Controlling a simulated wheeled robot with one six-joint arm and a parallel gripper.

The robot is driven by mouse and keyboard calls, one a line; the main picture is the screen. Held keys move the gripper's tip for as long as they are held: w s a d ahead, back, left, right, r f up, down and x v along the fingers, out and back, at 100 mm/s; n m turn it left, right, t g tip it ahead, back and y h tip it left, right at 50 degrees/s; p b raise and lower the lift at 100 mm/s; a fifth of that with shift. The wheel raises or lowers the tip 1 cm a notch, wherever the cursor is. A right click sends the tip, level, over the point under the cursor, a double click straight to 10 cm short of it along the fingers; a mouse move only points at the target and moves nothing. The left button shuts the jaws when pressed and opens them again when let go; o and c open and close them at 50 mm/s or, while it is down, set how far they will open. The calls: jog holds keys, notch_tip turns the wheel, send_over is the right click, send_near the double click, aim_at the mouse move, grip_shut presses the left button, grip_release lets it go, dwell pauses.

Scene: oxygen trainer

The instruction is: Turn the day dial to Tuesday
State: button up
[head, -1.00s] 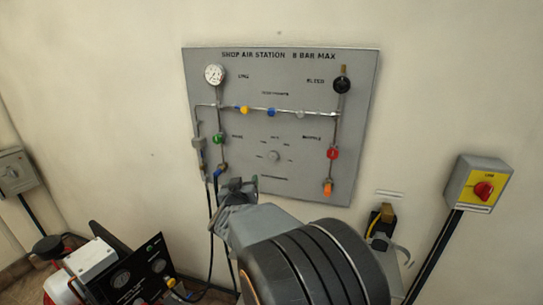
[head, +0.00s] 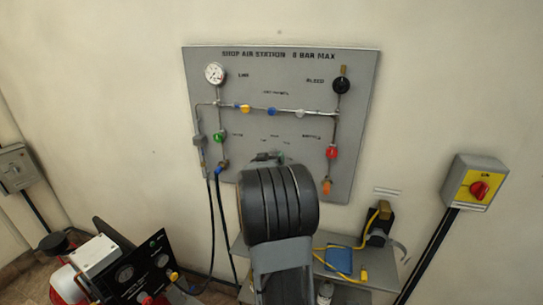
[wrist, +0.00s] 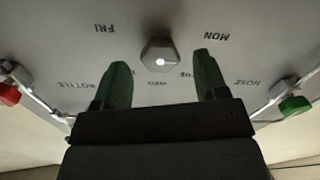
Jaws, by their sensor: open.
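The day dial (wrist: 157,53) is a small grey hexagonal knob with a bright spot, on the grey panel (head: 290,70). In the wrist view it appears upside down, with FRI at left, MON at right, and WED and a partly covered TUE below it. I cannot tell which day it points to. My gripper (wrist: 162,66) is open, its two green fingers either side of the dial and apart from it. In the head view my arm hides the dial.
The panel also carries a green knob (head: 219,137), a red knob (head: 332,152), a black knob (head: 342,85) and a gauge (head: 215,73). Hoses hang below left. A shelf with a blue item (head: 339,260) stands below right; a yellow switch box (head: 476,183) is at right.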

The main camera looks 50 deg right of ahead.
jog(key=shift+w+d, duration=0.3)
jog(key=shift+d, duration=0.35)
jog(key=shift+a, duration=0.1)
jog(key=c, duration=0.9)
jog(key=shift+c, duration=0.2)
jog(key=shift+f+m+b, duration=0.15)
jog(key=shift+m+b, duration=0.15)
jog(key=shift+b, duration=0.15)
jog(key=shift+m+b, duration=3.95)
jog(key=shift+m, duration=0.05)
jog(key=shift+r, duration=0.25)
